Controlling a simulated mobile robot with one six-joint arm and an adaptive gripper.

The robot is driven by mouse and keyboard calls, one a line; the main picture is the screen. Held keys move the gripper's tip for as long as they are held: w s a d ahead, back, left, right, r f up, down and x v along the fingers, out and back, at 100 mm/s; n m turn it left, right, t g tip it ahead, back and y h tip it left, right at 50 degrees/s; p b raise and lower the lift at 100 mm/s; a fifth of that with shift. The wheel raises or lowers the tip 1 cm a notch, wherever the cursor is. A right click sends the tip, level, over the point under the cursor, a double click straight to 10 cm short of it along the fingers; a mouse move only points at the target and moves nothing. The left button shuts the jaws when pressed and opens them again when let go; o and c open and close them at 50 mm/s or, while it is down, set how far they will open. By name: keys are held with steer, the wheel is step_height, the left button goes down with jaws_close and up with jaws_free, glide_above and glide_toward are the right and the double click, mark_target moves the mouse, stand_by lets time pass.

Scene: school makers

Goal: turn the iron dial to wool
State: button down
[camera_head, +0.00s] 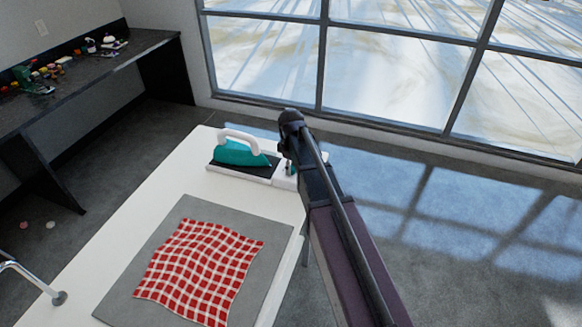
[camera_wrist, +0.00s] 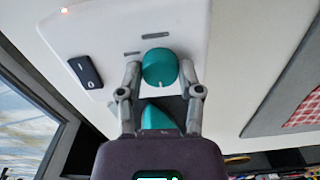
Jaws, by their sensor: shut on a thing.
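The iron (camera_head: 240,149), teal with a white handle, rests on its dark plate on a white base at the far end of the white table. In the wrist view, the round teal dial (camera_wrist: 159,68) sits on the white panel of the base. My gripper (camera_wrist: 160,72) has one finger on each side of the dial and is shut on it. Dash marks show beside the dial, but no label is readable. In the head view my arm hides the dial.
A red checked cloth (camera_head: 200,270) lies on a grey mat (camera_head: 276,238) on the white table (camera_head: 150,192). A dark bench (camera_head: 100,62) with small items runs along the left wall. Windows stand behind the table. The floor to the right is clear.

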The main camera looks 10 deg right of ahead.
steer(key=m, duration=0.5)
steer(key=shift+m, duration=0.3)
steer(key=m, duration=1.1)
steer(key=shift+m, duration=0.4)
steer(key=m, duration=0.5)
steer(key=shift+s+m, duration=0.1)
steer(key=shift+m, duration=0.2)
steer(key=shift+c, duration=1.3)
jaws_free()
